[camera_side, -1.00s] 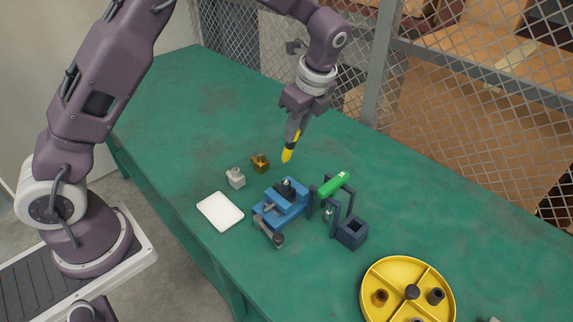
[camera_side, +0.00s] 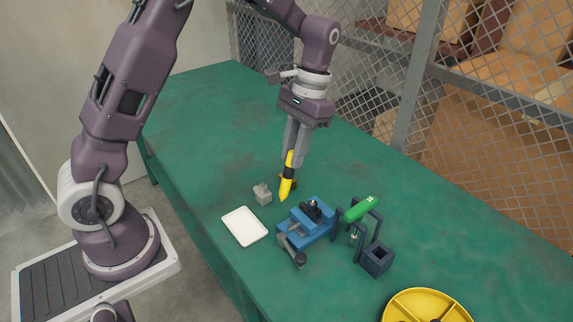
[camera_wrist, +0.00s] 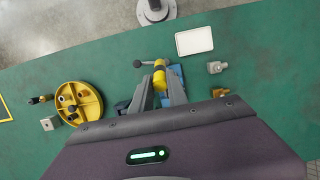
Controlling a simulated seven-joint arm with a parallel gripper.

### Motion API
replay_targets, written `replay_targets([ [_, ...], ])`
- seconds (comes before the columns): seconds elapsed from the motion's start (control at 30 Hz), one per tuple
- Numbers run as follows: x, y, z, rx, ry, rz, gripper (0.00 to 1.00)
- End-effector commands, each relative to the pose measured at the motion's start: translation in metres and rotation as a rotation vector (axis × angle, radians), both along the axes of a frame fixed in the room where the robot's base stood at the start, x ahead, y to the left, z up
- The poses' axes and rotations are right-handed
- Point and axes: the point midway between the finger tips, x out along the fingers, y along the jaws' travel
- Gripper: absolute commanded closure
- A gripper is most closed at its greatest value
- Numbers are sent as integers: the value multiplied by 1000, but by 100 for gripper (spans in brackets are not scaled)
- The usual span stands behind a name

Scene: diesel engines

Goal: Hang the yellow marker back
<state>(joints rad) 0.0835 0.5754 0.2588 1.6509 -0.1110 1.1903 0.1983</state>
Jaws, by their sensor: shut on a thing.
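The yellow marker (camera_side: 287,181) is held in my gripper (camera_side: 292,160), pointing down and slightly tilted, above the green table. It has a dark band and also shows between the fingers of my gripper (camera_wrist: 160,92) in the wrist view, where the marker (camera_wrist: 160,72) points away from my wrist. A dark frame (camera_side: 376,226) with a green handled piece (camera_side: 361,208) across its top stands right of the marker. A dark square open-topped holder (camera_side: 377,260) stands at its foot. The marker is apart from both.
A blue vise (camera_side: 308,222) stands between marker and frame. A white tray (camera_side: 244,227) and a grey block (camera_side: 262,195) lie left; a brass block (camera_wrist: 219,92) is mostly hidden behind the marker in the side view. A yellow divided tray (camera_side: 427,303) is at front right.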

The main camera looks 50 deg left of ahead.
Motion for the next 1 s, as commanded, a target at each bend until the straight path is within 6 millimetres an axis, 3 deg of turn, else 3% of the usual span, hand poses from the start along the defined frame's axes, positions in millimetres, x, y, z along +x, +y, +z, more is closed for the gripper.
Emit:
replay_targets([
  [0.27,54,-46,-1,2,-65,14,100],
  [0.5,99,-113,-1,3,-137,12,100],
  [0.83,123,-187,0,1,-201,-10,100],
  [1.0,123,-193,-26,2,-215,-8,100],
])
